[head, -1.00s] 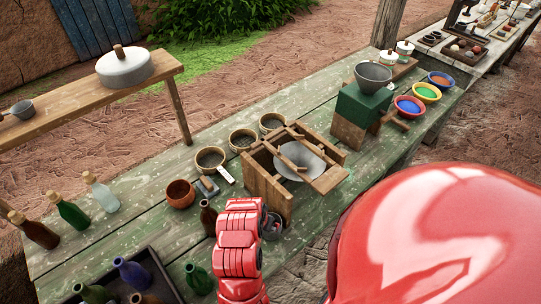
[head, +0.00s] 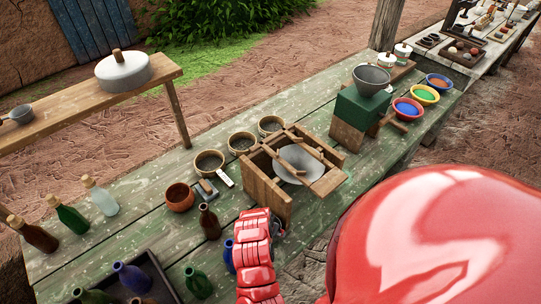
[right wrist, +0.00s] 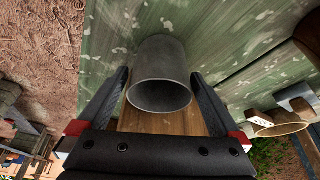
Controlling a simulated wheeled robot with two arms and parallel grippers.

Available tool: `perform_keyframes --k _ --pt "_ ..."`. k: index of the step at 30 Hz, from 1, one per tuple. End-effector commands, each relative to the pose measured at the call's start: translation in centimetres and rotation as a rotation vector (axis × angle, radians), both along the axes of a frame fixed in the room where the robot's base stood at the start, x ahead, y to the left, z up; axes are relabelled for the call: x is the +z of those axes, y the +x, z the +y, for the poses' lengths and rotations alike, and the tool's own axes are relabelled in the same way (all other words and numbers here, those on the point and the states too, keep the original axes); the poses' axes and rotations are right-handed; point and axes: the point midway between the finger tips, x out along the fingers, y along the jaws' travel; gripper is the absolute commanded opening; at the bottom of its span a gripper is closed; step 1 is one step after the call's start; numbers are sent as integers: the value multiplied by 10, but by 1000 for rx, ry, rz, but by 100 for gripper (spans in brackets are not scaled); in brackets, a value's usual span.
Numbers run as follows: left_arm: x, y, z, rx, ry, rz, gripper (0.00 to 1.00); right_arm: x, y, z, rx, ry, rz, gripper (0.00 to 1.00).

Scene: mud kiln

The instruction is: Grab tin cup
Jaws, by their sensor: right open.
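The grey tin cup (right wrist: 160,93) is in the middle of the right wrist view, its open mouth facing the camera. My right gripper (right wrist: 160,74) is open, with one black finger on each side of the cup and visible gaps between. In the head view my red right arm reaches up from the bottom, and its gripper (head: 277,227) is beside the front of the wooden frame. The cup is mostly hidden behind the arm there. My left gripper is in neither view.
The wooden frame (head: 268,192) with a metal funnel stands close behind the gripper. A brown bottle (head: 209,221) and a blue bottle (head: 229,256) stand just left of my arm. Bowls and a green block (head: 360,108) are farther along the green table.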

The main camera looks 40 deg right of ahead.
Motion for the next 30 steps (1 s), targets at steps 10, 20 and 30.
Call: perform_keyframes --k 10,20,30 --pt "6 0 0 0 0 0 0 -16 4 -6 -1 0 0 100" --pt "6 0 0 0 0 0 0 -16 4 -6 0 -1 -1 60" --pt "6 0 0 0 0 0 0 -16 4 -6 -1 -1 -1 27"
